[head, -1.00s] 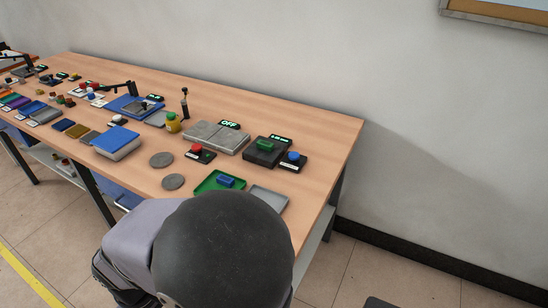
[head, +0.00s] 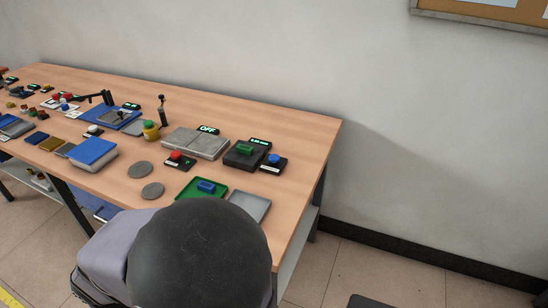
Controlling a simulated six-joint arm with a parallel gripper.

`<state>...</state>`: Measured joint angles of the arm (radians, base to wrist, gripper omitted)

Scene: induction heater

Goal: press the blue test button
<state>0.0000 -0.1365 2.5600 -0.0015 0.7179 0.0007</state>
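The blue test button (head: 274,159) is a round blue cap on a small black base with a white label. It stands at the right end of the bench, just right of a dark tester block (head: 246,153) that bears a green piece (head: 245,149) and a small lit green display (head: 260,142). The cap is uncovered in the head view. My gripper does not show; a dark rounded part and grey links of my own body fill the bottom middle of the view, in front of the bench.
A red button (head: 176,155) stands left of the tester. A grey two-plate unit (head: 196,143) has a display reading OFF (head: 208,129). A green tray (head: 187,193) with a blue piece (head: 206,186) and a grey tray (head: 250,219) lie nearer. The bench's right end (head: 310,165) is clear.

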